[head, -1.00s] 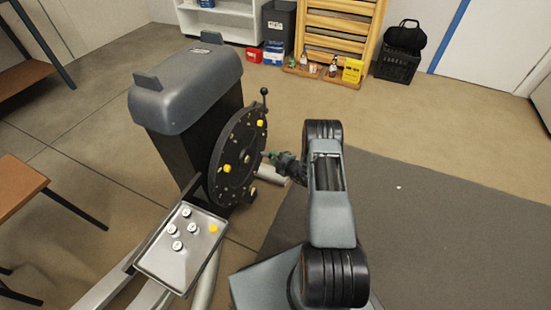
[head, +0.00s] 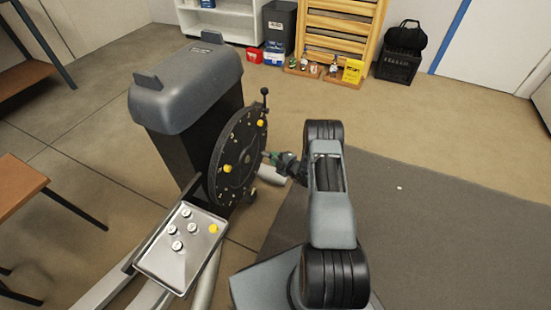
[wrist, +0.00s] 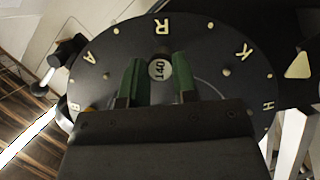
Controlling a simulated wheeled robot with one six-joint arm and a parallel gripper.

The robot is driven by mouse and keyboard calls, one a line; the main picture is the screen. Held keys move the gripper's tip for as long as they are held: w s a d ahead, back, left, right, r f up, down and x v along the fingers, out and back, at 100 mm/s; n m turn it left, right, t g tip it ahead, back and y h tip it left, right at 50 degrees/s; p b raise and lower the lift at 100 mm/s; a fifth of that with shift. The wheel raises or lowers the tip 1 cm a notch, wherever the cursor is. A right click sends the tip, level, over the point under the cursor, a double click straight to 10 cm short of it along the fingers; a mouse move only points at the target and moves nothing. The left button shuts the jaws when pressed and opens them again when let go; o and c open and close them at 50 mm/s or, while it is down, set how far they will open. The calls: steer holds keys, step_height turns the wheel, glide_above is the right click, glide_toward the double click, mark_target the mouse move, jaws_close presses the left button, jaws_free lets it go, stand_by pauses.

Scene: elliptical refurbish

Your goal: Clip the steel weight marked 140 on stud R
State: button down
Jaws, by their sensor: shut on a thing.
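The steel weight marked 140 (wrist: 159,69) is held between the two green fingers of my gripper (wrist: 160,75) in the wrist view. It is in front of the black disc (wrist: 212,52), just below the letter R (wrist: 162,26). A stud shows close above the weight; I cannot tell whether weight and stud touch. In the head view my gripper (head: 274,157) is at the right face of the disc (head: 240,148), and the weight is too small to make out there.
A metal tray (head: 160,265) with several steel weights and a yellow piece stands left of my arm. Yellow pieces sit on the disc, and a black-knobbed lever (head: 265,97) rises from its top edge. The grey housing (head: 190,85) stands behind it.

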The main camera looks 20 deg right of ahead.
steer(key=shift+w+a, duration=0.35)
steer(key=shift+w, duration=0.05)
stand_by(1.0)
steer(key=c, duration=0.8)
jaws_free()
steer(key=p+v, duration=0.4)
steer(key=v, duration=0.9)
steer(key=shift+s+d+r, duration=0.1)
steer(key=shift+s, duration=0.25)
